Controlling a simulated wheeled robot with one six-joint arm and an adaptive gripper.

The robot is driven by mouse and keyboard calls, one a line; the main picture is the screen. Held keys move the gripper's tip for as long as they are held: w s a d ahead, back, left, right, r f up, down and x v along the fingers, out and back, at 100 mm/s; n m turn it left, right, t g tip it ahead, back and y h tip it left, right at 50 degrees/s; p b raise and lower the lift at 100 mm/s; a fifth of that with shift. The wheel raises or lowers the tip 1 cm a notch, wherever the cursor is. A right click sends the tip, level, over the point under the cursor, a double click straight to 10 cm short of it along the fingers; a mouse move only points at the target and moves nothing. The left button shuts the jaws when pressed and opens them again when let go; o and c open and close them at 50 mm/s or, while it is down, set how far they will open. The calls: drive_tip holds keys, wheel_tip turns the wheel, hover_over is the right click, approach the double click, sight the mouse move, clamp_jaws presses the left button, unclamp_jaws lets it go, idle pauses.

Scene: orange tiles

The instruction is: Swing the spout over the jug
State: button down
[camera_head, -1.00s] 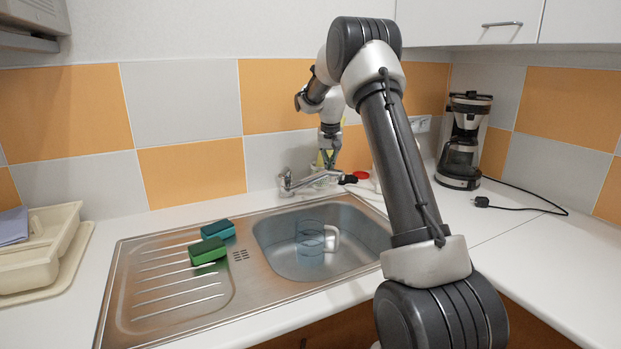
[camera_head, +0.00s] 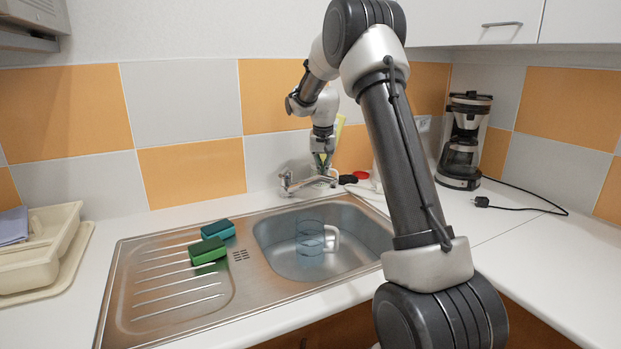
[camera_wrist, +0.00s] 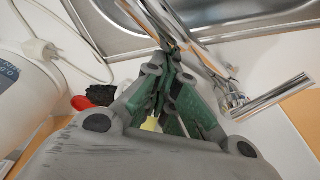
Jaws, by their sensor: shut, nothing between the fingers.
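The chrome spout (camera_head: 312,180) reaches right from the tap body (camera_head: 287,184) behind the sink, along its back rim. The clear jug (camera_head: 309,238) with a white handle stands in the basin, in front of and below the spout. My gripper (camera_head: 322,168) points down at the spout, close to its outer part. In the wrist view my gripper (camera_wrist: 169,46) has its green-padded fingers together, empty, beside the chrome spout (camera_wrist: 207,62). I cannot tell whether they touch it. The jug is not visible in the wrist view.
Two sponges (camera_head: 208,249) lie on the drainer. A red lid-like thing (camera_head: 361,175) and a dark item (camera_head: 347,179) lie right of the spout. A white cylinder (camera_wrist: 25,95) stands nearby. A coffee maker (camera_head: 463,142) stands at the back right.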

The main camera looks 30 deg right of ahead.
drive_tip(key=shift+s+a+r, duration=0.3)
drive_tip(key=shift+s+a, duration=0.35)
drive_tip(key=shift+a, duration=0.05)
drive_tip(key=shift+s+a+r, duration=0.35)
drive_tip(key=shift+s+a, duration=0.25)
drive_tip(key=shift+a, duration=0.05)
drive_tip(key=shift+s+a+r, duration=0.3)
drive_tip(key=shift+s+a, duration=0.35)
drive_tip(key=shift+a, duration=0.05)
wheel_tip(320, 180, up, 7)
hover_over(317, 180)
drive_tip(key=shift+s+a+r, duration=0.1)
drive_tip(key=shift+s+a, duration=0.1)
drive_tip(key=shift+s, duration=0.15)
drive_tip(key=s+a+n+t, duration=0.1)
drive_tip(key=s+a+n, duration=0.2)
drive_tip(key=s, duration=1.6)
drive_tip(key=s+a+r+n+t+y, duration=0.1)
drive_tip(key=s+a+n, duration=0.2)
drive_tip(key=s, duration=1.6)
drive_tip(key=shift+s+a+r, duration=0.15)
drive_tip(key=shift+s+r, duration=0.1)
